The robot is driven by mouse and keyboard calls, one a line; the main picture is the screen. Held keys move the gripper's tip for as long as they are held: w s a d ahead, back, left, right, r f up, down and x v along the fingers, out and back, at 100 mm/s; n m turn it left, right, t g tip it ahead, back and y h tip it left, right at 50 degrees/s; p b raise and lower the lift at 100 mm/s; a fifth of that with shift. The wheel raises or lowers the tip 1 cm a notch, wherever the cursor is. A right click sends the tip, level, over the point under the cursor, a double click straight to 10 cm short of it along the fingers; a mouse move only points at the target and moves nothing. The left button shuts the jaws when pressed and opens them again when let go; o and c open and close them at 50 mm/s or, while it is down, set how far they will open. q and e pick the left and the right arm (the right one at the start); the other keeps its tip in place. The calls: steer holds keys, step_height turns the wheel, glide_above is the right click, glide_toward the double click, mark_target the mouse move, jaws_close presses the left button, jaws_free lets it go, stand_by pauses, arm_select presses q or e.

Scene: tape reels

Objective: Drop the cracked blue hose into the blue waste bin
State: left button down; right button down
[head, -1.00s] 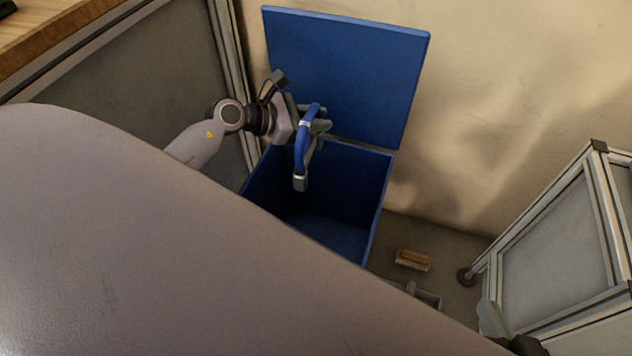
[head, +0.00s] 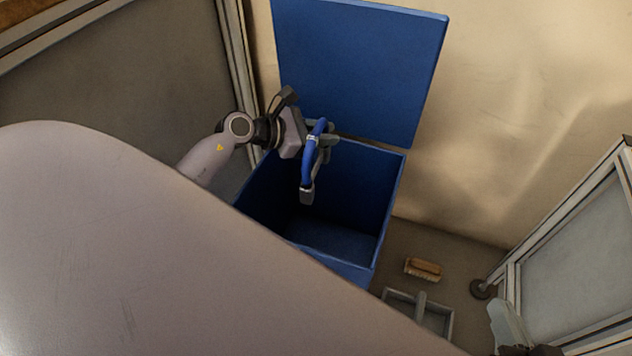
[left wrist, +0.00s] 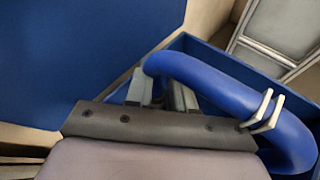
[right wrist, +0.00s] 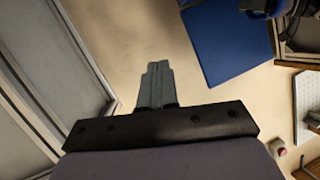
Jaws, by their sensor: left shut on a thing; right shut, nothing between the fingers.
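The blue hose (head: 309,165) is curved, with grey metal end fittings. My left gripper (head: 328,140) is shut on it and holds it over the open mouth of the blue waste bin (head: 368,277). One end hangs down toward the inside. In the left wrist view the hose (left wrist: 215,82) arcs from the fingers to the right, with a grey clamp near its far bend; no crack can be made out. The bin's lid (head: 360,70) stands open against the wall. My right gripper (right wrist: 157,85) is shut and empty, away from the bin.
A metal-framed panel unit (head: 575,245) stands at the right. Another framed panel (head: 110,110) is close on the bin's left.

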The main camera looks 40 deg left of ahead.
arm_select(q)
steer(key=c, duration=0.9)
jaws_free()
steer(key=shift+r, duration=0.1)
arm_select(e)
steer(key=shift+r, duration=0.15)
arm_select(q)
steer(key=shift+r+p, duration=0.35)
step_height(320, 180, up, 3)
steer(key=p, duration=0.3)
steer(key=shift+r, duration=0.15)
step_height(320, 180, up, 6)
steer(key=p, duration=0.5)
steer(key=shift+r+p, duration=4.65)
steer(key=shift+r, duration=0.35)
arm_select(e)
steer(key=s+d+r+g+h, duration=0.2)
steer(key=s+d+h, duration=0.2)
steer(key=d, duration=0.4)
steer(key=shift+d+m+h, duration=0.3)
steer(key=shift+d+m, duration=0.05)
steer(key=shift+m, duration=0.05)
